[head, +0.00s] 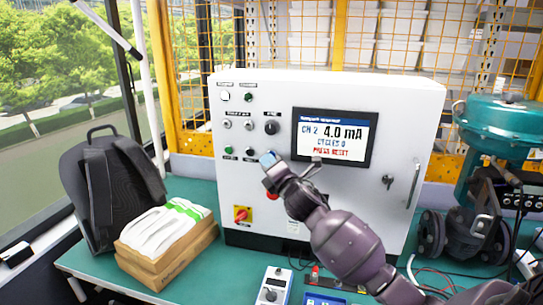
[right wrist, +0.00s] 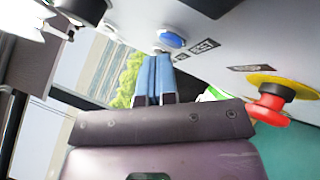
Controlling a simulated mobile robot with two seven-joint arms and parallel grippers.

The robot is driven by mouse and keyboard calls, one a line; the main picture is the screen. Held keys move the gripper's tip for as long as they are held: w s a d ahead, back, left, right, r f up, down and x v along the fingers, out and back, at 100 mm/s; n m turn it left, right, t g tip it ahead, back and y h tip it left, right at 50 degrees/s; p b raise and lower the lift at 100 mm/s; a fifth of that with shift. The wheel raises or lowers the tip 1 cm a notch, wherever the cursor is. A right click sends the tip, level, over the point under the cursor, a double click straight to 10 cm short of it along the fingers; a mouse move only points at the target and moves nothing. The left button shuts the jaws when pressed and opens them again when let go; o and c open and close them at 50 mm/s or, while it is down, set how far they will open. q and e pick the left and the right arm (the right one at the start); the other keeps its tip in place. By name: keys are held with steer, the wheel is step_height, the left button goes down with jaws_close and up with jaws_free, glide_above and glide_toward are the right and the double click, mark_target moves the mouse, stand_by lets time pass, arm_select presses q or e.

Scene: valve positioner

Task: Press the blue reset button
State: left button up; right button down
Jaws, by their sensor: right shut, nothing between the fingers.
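The blue reset button (right wrist: 172,40) shows in the right wrist view on the white panel, beside a RESET label (right wrist: 205,46). My right gripper (right wrist: 154,60) is shut and empty, its blue fingers together. Its tips are close to the button, slightly to its left in that view; I cannot tell whether they touch anything. The screen (head: 333,136) reads CH 2, 4.0 mA, CYCLES 0, PRESS RESET. My left gripper is not in view.
A red emergency button (right wrist: 272,102) on a yellow plate is to the right in the wrist view. A backpack (head: 108,190) is left; a teal valve actuator (head: 497,125) is right.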

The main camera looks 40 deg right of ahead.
steer(key=shift+w+d, duration=0.2)
steer(key=shift+d, duration=0.05)
stand_by(0.9)
steer(key=shift+s+a+p, duration=0.35)
steer(key=shift+s+a, duration=0.15)
steer(key=shift+a, duration=0.1)
stand_by(0.3)
steer(key=shift+s+a+p, duration=0.7)
steer(key=shift+s+a, duration=0.95)
steer(key=shift+a, duration=0.25)
